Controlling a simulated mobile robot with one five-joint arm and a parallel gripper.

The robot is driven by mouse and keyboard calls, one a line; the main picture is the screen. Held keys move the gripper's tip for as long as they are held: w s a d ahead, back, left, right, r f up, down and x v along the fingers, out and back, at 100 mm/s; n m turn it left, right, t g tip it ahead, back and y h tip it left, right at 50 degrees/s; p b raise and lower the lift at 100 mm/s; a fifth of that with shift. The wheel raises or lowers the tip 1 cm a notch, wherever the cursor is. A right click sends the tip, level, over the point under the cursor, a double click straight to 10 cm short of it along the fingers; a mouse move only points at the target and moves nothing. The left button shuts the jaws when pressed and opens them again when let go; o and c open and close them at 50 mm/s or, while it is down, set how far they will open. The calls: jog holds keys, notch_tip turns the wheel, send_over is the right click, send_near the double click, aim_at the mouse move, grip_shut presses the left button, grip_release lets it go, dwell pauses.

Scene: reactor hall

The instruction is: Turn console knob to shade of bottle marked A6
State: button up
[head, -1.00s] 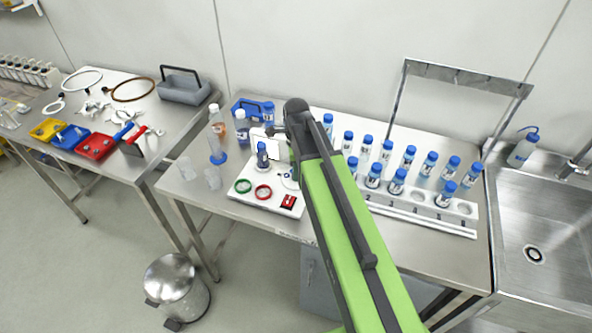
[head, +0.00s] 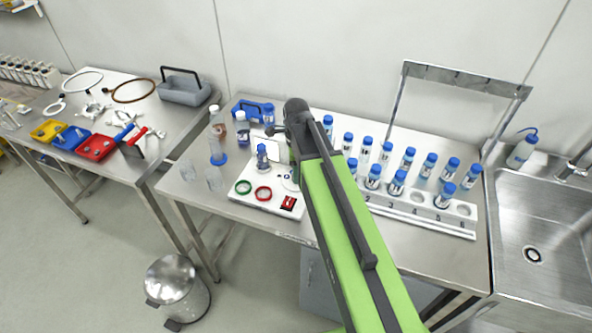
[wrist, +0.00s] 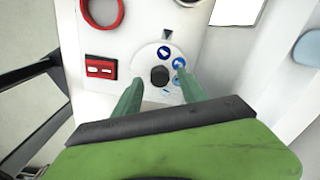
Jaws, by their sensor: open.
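The console (head: 240,196) is a white panel on the middle bench, partly hidden behind my arm in the head view. In the wrist view its black knob (wrist: 160,76) sits on a round white dial (wrist: 148,56) with small blue shade marks around its edge. My gripper (wrist: 159,80) is open, with its two green fingertips to either side of the knob. I cannot tell whether they touch it. A blue-capped bottle (head: 262,152) stands on the console. Several more blue-capped bottles (head: 397,182) stand at the right of the bench. The labels are too small to read, so I cannot tell which is A6.
A white numbered rack (head: 420,215) lies to the right. Clear beakers (head: 215,179) stand left of the console. A sink (head: 545,225) is at the far right.

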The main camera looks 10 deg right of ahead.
notch_tip(320, 180, up, 17)
jog(key=p, duration=1.6)
jog(key=shift+f, duration=0.1)
